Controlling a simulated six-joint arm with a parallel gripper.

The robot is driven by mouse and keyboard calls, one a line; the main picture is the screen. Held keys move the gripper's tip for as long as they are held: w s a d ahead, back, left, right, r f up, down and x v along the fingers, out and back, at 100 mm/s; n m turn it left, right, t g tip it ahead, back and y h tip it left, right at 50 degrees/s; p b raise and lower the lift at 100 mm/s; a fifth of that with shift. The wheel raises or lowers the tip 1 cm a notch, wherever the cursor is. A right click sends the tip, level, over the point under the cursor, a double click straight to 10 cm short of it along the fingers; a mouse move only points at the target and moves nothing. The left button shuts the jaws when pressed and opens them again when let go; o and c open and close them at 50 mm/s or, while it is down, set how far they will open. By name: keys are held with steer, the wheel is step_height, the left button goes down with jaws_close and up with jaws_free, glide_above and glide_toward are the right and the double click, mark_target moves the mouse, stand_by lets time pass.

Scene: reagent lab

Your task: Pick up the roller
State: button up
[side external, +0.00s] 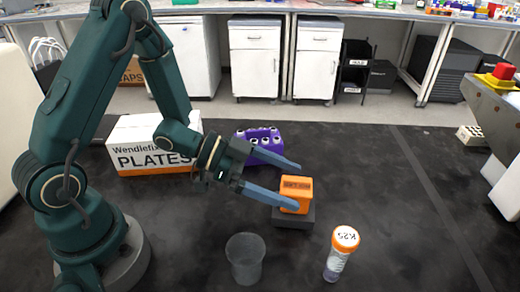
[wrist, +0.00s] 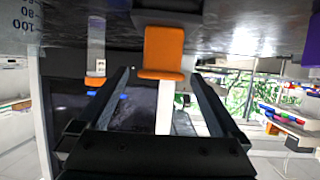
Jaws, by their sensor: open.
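No thing in view is plainly a roller; the nearest fit is an orange block (side external: 296,192) with dark lettering, standing on a dark grey base (side external: 293,218) on the black mat. In the wrist view, which looks upside down, the orange block (wrist: 163,50) shows beyond and between my fingertips. My gripper (side external: 299,187) is open, its two blue-grey fingers reaching toward the block from the left. In the wrist view my gripper (wrist: 162,72) holds nothing between its fingers. I cannot tell whether the fingertips touch the block.
A clear beaker (side external: 245,262) and an orange-capped tube (side external: 341,256) stand in front. A purple rack (side external: 262,143) stands behind my gripper. A white Wendlefix plates box (side external: 140,147) is behind my arm. A grey machine with a red button (side external: 502,72) is at right. The mat right of the block is clear.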

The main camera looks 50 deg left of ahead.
steer(key=shift+x, duration=1.2)
jaws_close()
